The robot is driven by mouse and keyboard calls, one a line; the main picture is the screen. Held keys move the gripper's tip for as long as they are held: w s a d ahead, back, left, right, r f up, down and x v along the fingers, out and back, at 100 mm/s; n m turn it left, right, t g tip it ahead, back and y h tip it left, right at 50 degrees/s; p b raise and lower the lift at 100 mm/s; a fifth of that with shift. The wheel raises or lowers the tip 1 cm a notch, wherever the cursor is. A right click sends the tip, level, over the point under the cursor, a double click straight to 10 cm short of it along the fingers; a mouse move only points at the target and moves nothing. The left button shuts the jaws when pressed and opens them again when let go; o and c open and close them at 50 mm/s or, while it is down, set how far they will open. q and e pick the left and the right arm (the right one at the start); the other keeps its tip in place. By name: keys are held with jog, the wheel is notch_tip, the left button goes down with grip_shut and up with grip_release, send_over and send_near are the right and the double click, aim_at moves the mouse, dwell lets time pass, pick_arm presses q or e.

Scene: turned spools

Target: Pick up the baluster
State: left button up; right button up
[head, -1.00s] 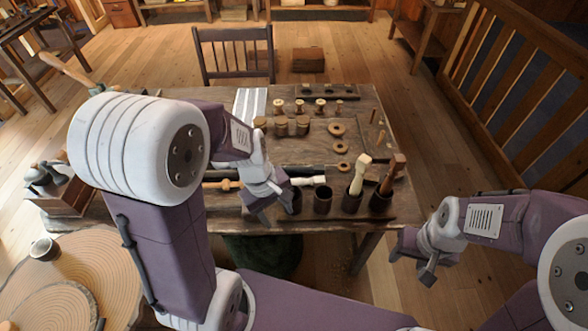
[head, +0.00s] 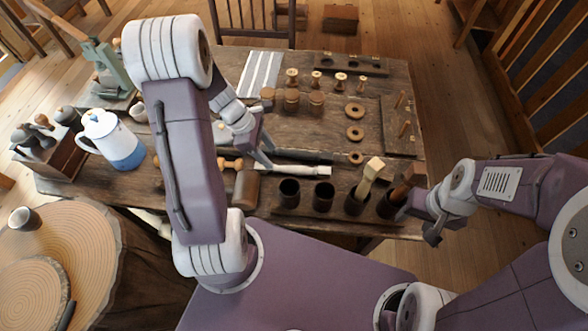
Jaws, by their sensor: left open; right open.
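A pale turned piece with a square end, which I take for the baluster (head: 300,170), lies crosswise near the table's front, behind the row of dark cups. My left gripper (head: 266,156) is open at its left end, fingers pointing down; I cannot tell whether they touch it. A tan turned piece (head: 232,164) lies further left, partly hidden by my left arm. A cream square-ended piece (head: 371,172) and a brown one (head: 410,177) stand tilted in cups at the right. My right gripper (head: 432,230) is open and empty, off the table's front right corner.
Two empty dark cups (head: 289,192) (head: 323,195) stand at the front. Wooden rings (head: 355,133), several small spools (head: 315,80) and a pegged board (head: 402,125) lie behind. A white and blue pot (head: 112,140) stands at the left.

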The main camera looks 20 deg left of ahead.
aim_at(280, 167)
pick_arm(q)
jog(key=x, duration=0.2)
jog(key=shift+w+d+f, duration=0.1)
jog(key=shift+w+f, duration=0.1)
jog(key=shift+f, duration=0.1)
jog(key=shift+s+f+b, duration=0.1)
jog(key=shift+f+b, duration=0.05)
jog(key=shift+b, duration=0.15)
jog(key=b+x, duration=0.1)
jog(key=x, duration=0.3)
jog(key=shift+s+d+b, duration=0.15)
jog(key=shift+d+b, duration=0.2)
jog(key=shift+d+f, duration=0.1)
jog(key=shift+f, duration=0.2)
jog(key=shift+r, duration=0.1)
jog(key=c, duration=0.3)
grip_shut()
